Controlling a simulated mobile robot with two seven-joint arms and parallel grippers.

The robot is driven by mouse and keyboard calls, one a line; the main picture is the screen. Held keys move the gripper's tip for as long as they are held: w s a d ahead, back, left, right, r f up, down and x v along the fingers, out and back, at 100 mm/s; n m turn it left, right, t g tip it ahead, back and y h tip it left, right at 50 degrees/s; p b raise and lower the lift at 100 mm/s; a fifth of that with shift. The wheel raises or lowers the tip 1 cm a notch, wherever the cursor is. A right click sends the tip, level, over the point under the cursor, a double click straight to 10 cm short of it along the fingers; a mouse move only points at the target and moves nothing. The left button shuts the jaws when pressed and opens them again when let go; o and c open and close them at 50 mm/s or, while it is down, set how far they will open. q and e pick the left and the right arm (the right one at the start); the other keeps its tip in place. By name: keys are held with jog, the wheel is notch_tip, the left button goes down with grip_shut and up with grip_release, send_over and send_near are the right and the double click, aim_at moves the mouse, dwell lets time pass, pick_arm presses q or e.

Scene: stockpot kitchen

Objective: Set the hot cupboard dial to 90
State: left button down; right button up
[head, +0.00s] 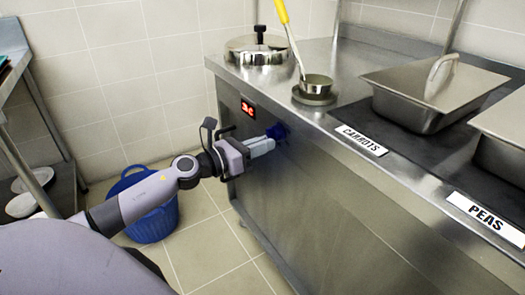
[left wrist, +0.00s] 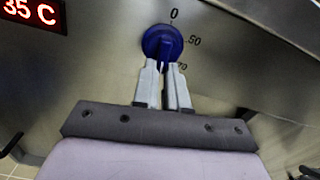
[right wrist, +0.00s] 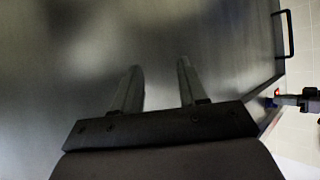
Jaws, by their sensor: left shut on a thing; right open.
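The hot cupboard dial is a round blue knob (left wrist: 163,42) on the steel front panel, with the marks 0, 50 and 70 readable around it in the left wrist view. Its raised grip runs roughly up and down there; which mark it points to I cannot tell. The dial also shows in the head view (head: 281,131), partly behind my fingers. My left gripper (left wrist: 164,66) is shut on the dial's grip. A red display (left wrist: 33,12) at upper left reads 35 C. My right gripper (right wrist: 159,68) is open and empty, facing a plain steel surface.
On the cupboard top (head: 325,60) stand a lidded stockpot (head: 258,50), a ladle (head: 291,38) in a small round holder, and steel pans (head: 425,95) behind CARROTS and PEAS labels. A blue tub (head: 152,215) stands on the floor. A black handle (right wrist: 283,35) sticks out at right in the right wrist view.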

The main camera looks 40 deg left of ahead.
pick_arm(q)
jog(key=shift+a+m+b, duration=0.1)
jog(key=shift+m+b, duration=0.35)
jog(key=shift+m, duration=0.55)
pick_arm(e)
jog(key=shift+w+a+r+y, duration=0.35)
jog(key=shift+a+r, duration=0.1)
jog(key=shift+r, duration=0.1)
pick_arm(q)
jog(key=c, duration=1.2)
grip_release()
jog(key=shift+o, duration=0.2)
pick_arm(e)
jog(key=shift+s+f, duration=0.1)
jog(key=shift+f, duration=0.05)
jog(key=shift+d, duration=0.1)
pick_arm(q)
jog(key=v, duration=0.7)
jog(key=shift+b, duration=0.4)
pick_arm(e)
jog(key=shift+a+r, duration=0.2)
jog(key=shift+a, duration=0.1)
jog(key=shift+f, duration=0.15)
